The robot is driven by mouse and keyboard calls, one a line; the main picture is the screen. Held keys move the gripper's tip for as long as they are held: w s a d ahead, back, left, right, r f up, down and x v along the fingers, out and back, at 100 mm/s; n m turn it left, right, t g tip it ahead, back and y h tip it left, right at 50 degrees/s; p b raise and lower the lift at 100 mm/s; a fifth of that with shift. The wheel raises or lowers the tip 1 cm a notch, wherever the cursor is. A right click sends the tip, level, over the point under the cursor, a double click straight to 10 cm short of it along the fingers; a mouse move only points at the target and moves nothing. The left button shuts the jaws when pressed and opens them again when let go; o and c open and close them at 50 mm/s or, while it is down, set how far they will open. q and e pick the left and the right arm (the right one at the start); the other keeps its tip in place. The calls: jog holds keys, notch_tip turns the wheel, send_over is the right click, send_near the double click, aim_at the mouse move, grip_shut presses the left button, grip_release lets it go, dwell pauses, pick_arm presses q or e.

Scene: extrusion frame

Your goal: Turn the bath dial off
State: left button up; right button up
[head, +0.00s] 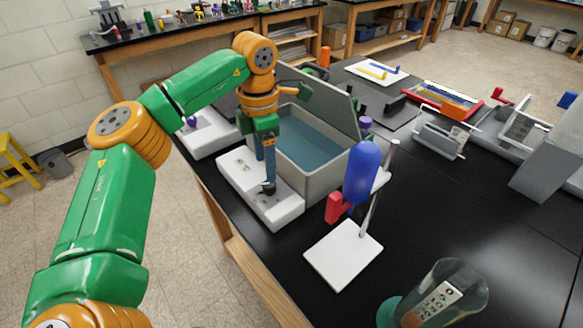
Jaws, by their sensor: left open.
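The water bath (300,185) is a grey tub with blue water (305,143) and a raised grey lid (318,97). It has a low white front panel (262,208) near the table's left edge. A small dark dial (268,189) sits on that panel, partly hidden by my fingers. My left gripper (266,177) points down over the panel, with its open fingers at the dial. I cannot tell whether they touch it. My right gripper is not in view.
A white-based stand (343,255) with a blue bulb-shaped object (361,172) and red clamp (334,207) stands right of the bath. A clear glass vessel (445,290) is at the front. Another white panel (208,134) lies behind my arm. The black tabletop (440,210) has free room at right.

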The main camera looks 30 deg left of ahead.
aim_at(268, 184)
pick_arm(q)
jog(key=shift+w+d+f, duration=0.3)
jog(key=shift+w+f, duration=0.35)
jog(key=shift+f, duration=0.1)
jog(key=f, duration=0.1)
jog(key=s+f+p, duration=0.1)
jog(key=f, duration=0.1)
jog(key=a+f, duration=0.1)
jog(key=f, duration=0.1)
jog(key=shift+s, duration=0.35)
jog(key=shift+w+d+f, duration=0.25)
jog(key=shift+w, duration=0.05)
grip_shut()
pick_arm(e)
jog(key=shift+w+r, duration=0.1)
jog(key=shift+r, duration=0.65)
